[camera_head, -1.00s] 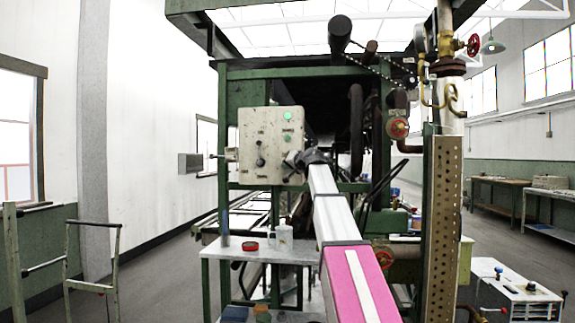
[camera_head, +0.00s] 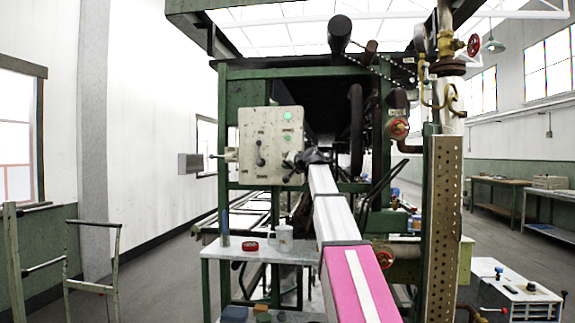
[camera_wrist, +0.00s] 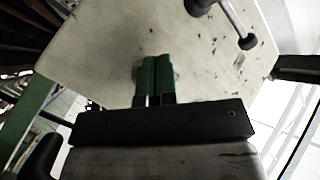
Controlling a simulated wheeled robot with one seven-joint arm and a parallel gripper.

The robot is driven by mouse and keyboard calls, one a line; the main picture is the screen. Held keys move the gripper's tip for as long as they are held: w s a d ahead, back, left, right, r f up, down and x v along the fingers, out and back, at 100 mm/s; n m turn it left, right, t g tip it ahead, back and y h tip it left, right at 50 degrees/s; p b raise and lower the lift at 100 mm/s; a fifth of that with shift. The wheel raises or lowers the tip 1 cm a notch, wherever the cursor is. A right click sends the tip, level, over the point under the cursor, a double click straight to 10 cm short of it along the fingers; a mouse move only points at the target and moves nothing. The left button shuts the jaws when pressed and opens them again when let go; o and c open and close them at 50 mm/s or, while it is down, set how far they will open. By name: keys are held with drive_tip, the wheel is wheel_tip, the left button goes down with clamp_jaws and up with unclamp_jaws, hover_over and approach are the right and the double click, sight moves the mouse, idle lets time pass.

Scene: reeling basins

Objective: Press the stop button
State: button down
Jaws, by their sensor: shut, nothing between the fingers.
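The pale grey control box (camera_head: 271,125) hangs on the green machine frame. A lit green lamp (camera_head: 288,115) and a second green round part (camera_head: 287,139) show on its right half, with dark knobs (camera_head: 261,153) left of them. My gripper (camera_head: 289,165) is at the box's lower right, covering part of its face. In the wrist view, the green fingertips (camera_wrist: 155,68) are shut together in front of the pale panel (camera_wrist: 100,50). A greyish round edge shows behind the tips. I cannot make out a stop button, nor whether the tips touch anything.
A dark ball-ended lever (camera_wrist: 247,42) stands out from the panel in the wrist view. A small table (camera_head: 222,251) with a mug (camera_head: 284,239) and a red dish (camera_head: 250,246) is below the box.

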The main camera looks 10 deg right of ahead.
idle(0.8)
drive_tip(key=shift+w+d, duration=0.15)
drive_tip(key=shift+w, duration=0.25)
drive_tip(key=shift+w+d, duration=0.15)
drive_tip(key=shift+w, duration=0.25)
idle(0.7)
idle(0.4)
drive_tip(key=shift+s+a, duration=0.3)
drive_tip(key=shift+s, duration=0.5)
drive_tip(key=shift+s, duration=0.1)
drive_tip(key=shift+s+a, duration=0.25)
drive_tip(key=shift+s, duration=0.5)
drive_tip(key=shift+s+a, duration=0.25)
drive_tip(key=shift+s, duration=0.55)
drive_tip(key=shift+s+a, duration=0.25)
drive_tip(key=shift+s, duration=0.5)
